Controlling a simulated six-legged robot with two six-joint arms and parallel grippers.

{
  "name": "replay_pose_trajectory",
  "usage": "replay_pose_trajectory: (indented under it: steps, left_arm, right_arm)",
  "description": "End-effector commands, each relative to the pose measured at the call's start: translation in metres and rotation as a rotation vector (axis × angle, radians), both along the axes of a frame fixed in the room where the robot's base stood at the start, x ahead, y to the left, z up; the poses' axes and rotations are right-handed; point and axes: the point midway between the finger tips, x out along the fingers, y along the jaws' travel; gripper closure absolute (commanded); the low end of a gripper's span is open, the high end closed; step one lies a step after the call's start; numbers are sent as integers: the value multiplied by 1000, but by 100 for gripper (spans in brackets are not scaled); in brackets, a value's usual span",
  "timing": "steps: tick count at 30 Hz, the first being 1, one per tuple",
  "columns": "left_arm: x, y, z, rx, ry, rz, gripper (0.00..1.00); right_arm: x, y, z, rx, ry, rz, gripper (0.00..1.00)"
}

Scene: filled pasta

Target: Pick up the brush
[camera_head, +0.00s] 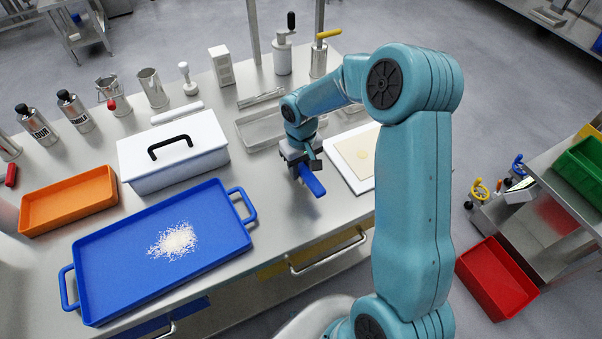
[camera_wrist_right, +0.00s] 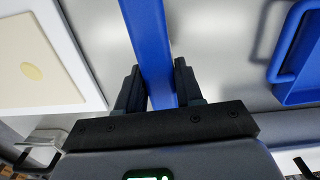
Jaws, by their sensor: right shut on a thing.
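The brush shows as a blue handle (camera_head: 312,182) under my right gripper in the head view. In the right wrist view the blue handle (camera_wrist_right: 147,40) runs up between the two dark fingers. My right gripper (camera_head: 299,163) is shut on this handle, over the steel table. Its fingers (camera_wrist_right: 160,82) sit on either side of the handle. No bristles show in either view. I cannot tell whether the brush touches the table. My left gripper is in neither view.
A blue tray (camera_head: 110,262) with a pile of white crumbs stands at the left. A white lidded box (camera_head: 190,170) and an orange tray (camera_head: 50,204) are behind it. A white board (camera_head: 352,182) with a pale sheet lies right of the gripper. A metal tray (camera_head: 245,133) is behind.

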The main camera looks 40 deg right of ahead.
Motion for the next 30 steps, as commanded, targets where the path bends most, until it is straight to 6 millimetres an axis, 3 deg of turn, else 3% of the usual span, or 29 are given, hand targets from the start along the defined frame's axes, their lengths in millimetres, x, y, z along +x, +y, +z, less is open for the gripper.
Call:
replay_pose_trajectory:
  steps: [9, 15, 21, 29, 30]
  left_arm:
    - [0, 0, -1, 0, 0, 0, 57]
    - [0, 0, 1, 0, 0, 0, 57]
    - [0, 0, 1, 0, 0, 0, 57]
    - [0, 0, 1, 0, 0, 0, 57]
    - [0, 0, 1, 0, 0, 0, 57]
  right_arm:
    - [2, 0, 100, -2, -9, 1, 95]
    - [1, 0, 143, -1, -4, 1, 95]
    - [0, 0, 162, 0, -1, 1, 95]
    - [0, 0, 163, 0, -1, 1, 95]
    - [0, 0, 163, 0, 0, 1, 67]
